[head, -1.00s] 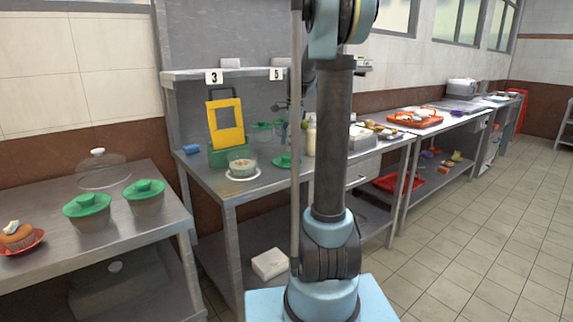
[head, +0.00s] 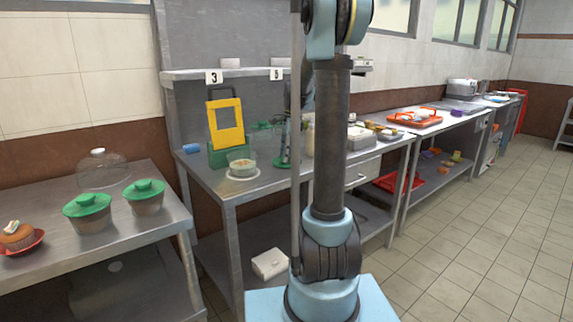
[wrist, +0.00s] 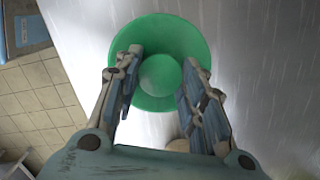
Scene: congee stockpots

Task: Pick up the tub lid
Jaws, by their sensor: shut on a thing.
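The green round tub lid (wrist: 147,97) fills the upper middle of the wrist view, with a round knob at its centre. My gripper (wrist: 162,70) has one finger on each side of the knob and is shut on the lid. In the head view the lid (head: 281,164) lies on the steel table, at the right of a glass bowl (head: 242,165). My gripper (head: 285,152) points down over it there. My arm column hides part of the table to the right.
The yellow-and-green caddy (head: 226,125) stands behind the bowl. Two tubs with green lids (head: 88,212) (head: 146,196), a clear dome (head: 100,170) and a cupcake (head: 17,236) are on the left table. A shelf edge (head: 225,74) runs above the work table.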

